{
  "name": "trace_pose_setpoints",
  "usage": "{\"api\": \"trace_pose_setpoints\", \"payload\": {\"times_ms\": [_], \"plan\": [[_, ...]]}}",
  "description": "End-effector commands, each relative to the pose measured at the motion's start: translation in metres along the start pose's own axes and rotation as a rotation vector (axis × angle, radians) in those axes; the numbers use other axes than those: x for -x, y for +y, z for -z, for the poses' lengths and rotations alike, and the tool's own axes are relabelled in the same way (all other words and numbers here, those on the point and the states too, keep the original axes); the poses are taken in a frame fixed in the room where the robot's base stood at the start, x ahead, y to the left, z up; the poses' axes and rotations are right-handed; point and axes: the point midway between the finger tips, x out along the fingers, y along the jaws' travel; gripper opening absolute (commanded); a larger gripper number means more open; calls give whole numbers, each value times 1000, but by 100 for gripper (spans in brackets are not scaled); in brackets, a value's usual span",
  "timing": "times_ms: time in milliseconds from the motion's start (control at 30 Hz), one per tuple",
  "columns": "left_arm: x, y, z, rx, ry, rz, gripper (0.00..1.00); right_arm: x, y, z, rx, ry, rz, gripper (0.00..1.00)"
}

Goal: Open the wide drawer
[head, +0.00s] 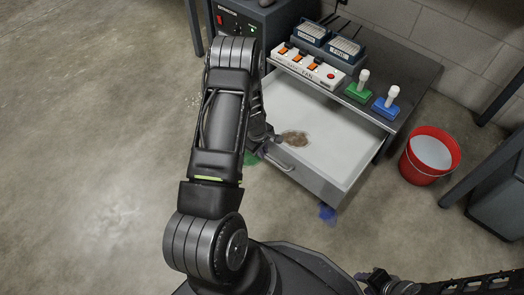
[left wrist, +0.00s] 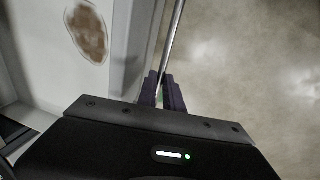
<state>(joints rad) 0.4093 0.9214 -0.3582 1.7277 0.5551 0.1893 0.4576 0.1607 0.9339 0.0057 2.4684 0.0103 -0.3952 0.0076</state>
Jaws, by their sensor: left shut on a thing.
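The wide drawer (head: 325,135) stands pulled out from under the dark worktop, its pale inside showing with a brown patch (head: 294,138) on its floor. The drawer also shows at left in the left wrist view (left wrist: 35,55). Its bar handle (head: 284,164) is on the front face. My left gripper (left wrist: 166,85) is shut on the handle (left wrist: 173,45), with the bar between its dark fingers. In the head view my left arm partly hides the gripper and the drawer's left side. My right gripper (head: 374,281) is low at the right, away from the drawer; its fingers are too small to read.
On the worktop (head: 405,72) stand a switch box (head: 308,69), two blue-and-white racks (head: 330,41), and green (head: 359,93) and blue (head: 386,106) bases with white knobs. A red bucket (head: 429,155) stands right of the drawer. The floor at left is clear.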

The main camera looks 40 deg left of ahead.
Motion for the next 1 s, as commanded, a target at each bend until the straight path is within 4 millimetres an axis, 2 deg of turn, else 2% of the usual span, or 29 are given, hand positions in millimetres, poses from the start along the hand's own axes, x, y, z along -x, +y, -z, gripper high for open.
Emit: {"api": "trace_pose_setpoints", "payload": {"times_ms": [200, 233, 500, 767, 867, 1000], "plan": [[0, 0, 0, 0, 1, -1, 0, 0, 0, 0, 0, 0, 0, 36], [0, 0, 0, 0, 1, -1, 12, 0, 0, 0, 0, 0, 0, 36], [0, 0, 0, -1, 1, -1, 32, 0, 0, 0, 0, 0, 0, 36], [2, 0, 0, -1, 1, 0, 32, 1, 0, 0, 0, 0, 0, 36], [9, 1, 0, -1, 1, -1, 32, 5, -2, 0, 0, -2, 0, 36], [29, 2, 0, -1, 1, -2, 32, 15, -5, -1, 1, -5, 0, 36]]}}
